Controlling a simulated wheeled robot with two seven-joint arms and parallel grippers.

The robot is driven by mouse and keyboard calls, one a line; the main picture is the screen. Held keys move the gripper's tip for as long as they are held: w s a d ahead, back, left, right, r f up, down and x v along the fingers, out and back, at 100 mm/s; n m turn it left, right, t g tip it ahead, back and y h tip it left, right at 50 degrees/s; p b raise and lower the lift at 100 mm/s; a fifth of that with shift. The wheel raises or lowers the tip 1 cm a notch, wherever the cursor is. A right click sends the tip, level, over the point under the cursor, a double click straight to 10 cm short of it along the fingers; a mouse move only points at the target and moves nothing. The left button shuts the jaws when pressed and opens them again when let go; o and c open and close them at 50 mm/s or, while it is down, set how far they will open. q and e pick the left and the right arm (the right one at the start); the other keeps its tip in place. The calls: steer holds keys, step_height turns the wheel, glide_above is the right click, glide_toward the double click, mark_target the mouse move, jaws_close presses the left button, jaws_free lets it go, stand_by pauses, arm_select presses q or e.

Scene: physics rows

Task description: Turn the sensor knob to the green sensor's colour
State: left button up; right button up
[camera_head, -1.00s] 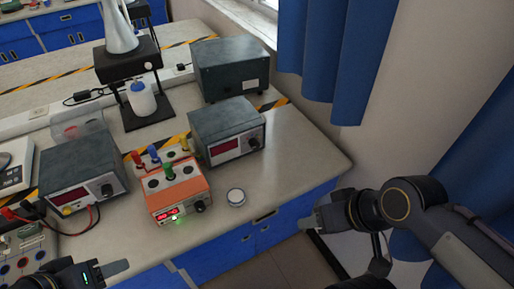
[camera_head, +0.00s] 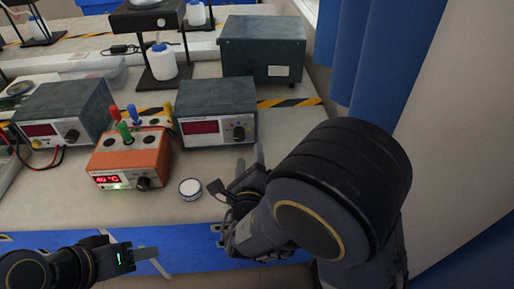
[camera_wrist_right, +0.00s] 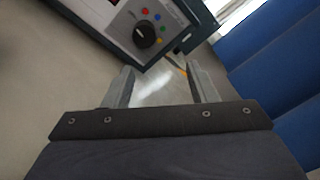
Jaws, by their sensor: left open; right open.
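The grey meter box (camera_head: 218,112) with a red display has a black knob (camera_head: 239,133) at its right. The right wrist view shows this knob (camera_wrist_right: 144,36) close up, with small coloured dots, red and blue among them, around it; its pointer setting is hard to read. The green sensor (camera_head: 125,132) stands upright in the orange box (camera_head: 130,160), near a red sensor (camera_head: 115,113), a blue one (camera_head: 132,113) and a yellow one (camera_head: 168,109). My right gripper (camera_head: 240,178) is open and empty, in front of the meter box. My left gripper (camera_head: 135,252) is open and empty at the table's front edge.
The orange box has a lit display and its own black knob (camera_head: 143,183). A small round white-topped tin (camera_head: 190,188) lies beside it. Another meter (camera_head: 62,118) stands left, and a larger grey box (camera_head: 262,48) behind. Blue curtains hang at right.

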mark_target(239, 138)
steer(key=shift+a+f+n+y, duration=0.2)
steer(key=shift+a+n+y, duration=0.2)
steer(key=shift+a+n, duration=0.05)
steer(key=shift+a+f+n+y, duration=0.15)
steer(key=shift+a+n+y, duration=0.25)
steer(key=shift+a+n, duration=0.05)
steer(key=shift+w+a, duration=0.15)
steer(key=w, duration=0.7)
steer(key=shift+w, duration=0.15)
steer(key=c, duration=1)
